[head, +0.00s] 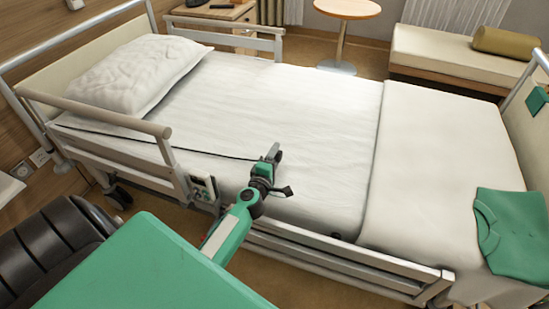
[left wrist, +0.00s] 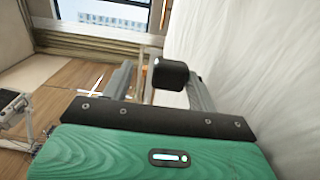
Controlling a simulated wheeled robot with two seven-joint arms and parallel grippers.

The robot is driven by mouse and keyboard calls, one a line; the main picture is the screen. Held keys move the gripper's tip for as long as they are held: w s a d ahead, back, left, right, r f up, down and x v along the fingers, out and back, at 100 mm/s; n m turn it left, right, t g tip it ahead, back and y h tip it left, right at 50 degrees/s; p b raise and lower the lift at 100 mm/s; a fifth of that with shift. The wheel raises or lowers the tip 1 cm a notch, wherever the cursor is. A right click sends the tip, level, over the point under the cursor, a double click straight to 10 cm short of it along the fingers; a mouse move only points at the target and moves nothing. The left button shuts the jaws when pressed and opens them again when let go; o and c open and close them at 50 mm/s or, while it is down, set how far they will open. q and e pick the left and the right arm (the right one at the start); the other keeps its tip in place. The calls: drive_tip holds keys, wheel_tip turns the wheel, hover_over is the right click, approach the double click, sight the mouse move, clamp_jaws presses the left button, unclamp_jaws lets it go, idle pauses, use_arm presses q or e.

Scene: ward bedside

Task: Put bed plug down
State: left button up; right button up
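My left gripper (head: 272,158) is above the near side of the bed, its tips pointing up and away in the head view. A thin black cable (head: 150,137) runs over the bed from the pillow end to the gripper. The plug itself is hard to make out in the head view. My right gripper is not in view.
The bed has a white sheet (head: 300,110), a pillow (head: 140,72) and a near side rail (head: 340,265). A green garment (head: 515,230) lies at the foot end. Wall sockets (head: 22,170) show at far left. A bedside cabinet (head: 225,14) and round table (head: 347,8) stand beyond.

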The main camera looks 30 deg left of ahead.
use_arm(q)
drive_tip(key=shift+r+p, duration=0.3)
drive_tip(key=shift+r, duration=0.25)
drive_tip(key=v, duration=0.3)
drive_tip(key=shift+s+f, duration=0.1)
drive_tip(key=shift+f, duration=0.15)
drive_tip(key=b+v, duration=0.1)
drive_tip(key=v, duration=0.7)
drive_tip(key=shift+d, duration=0.1)
drive_tip(key=shift+s+r, duration=0.1)
drive_tip(key=shift+s, duration=0.25)
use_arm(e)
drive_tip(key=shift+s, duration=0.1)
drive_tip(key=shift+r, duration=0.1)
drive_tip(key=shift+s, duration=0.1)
use_arm(q)
drive_tip(key=o, duration=0.9)
